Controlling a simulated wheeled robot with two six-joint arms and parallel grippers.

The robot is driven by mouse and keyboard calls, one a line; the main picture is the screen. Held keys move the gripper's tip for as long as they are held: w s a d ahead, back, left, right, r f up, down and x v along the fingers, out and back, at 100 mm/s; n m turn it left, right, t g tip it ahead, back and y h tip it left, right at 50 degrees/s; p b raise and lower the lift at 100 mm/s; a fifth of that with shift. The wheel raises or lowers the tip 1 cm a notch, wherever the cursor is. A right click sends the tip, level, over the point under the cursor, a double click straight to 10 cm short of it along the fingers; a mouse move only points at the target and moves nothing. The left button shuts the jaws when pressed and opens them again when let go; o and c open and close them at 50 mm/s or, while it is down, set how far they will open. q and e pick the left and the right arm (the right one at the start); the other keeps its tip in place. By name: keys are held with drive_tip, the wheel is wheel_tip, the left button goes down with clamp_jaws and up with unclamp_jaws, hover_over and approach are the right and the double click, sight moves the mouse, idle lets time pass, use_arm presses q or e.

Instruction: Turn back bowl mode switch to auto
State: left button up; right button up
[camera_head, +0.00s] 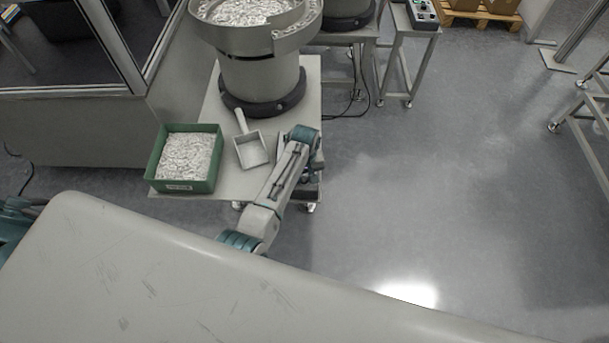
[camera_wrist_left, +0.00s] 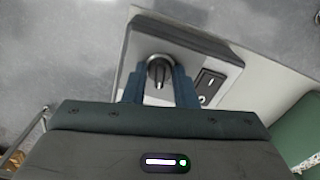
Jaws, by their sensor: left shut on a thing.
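The mode switch (camera_wrist_left: 160,71) is a black rotary knob on a grey control box (camera_wrist_left: 138,45) in the left wrist view. My left gripper (camera_wrist_left: 159,84) has its two blue fingers on either side of the knob and is shut on it. The knob's pointer runs roughly toward the gripper body; its position labels cannot be read. In the head view my left arm reaches to the near right corner of the bowl feeder's table (camera_head: 222,112), where the gripper and switch are mostly hidden. My right gripper is not in view.
A black rocker switch (camera_wrist_left: 209,83) sits right beside the knob. On the table are a green bin (camera_head: 216,172) of white caps, a scoop (camera_head: 251,149) and a bowl feeder (camera_head: 259,75). Another feeder (camera_head: 348,14) stands behind.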

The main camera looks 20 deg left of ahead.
sight(304, 177)
use_arm(q)
drive_tip(key=n, duration=0.4)
drive_tip(key=shift+n, duration=1)
drive_tip(key=o, duration=1)
drive_tip(key=shift+r, duration=0.1)
drive_tip(key=shift+r, duration=0.3)
wheel_tip(304, 177, up, 10)
drive_tip(key=b, duration=0.2)
drive_tip(key=shift+b, duration=0.4)
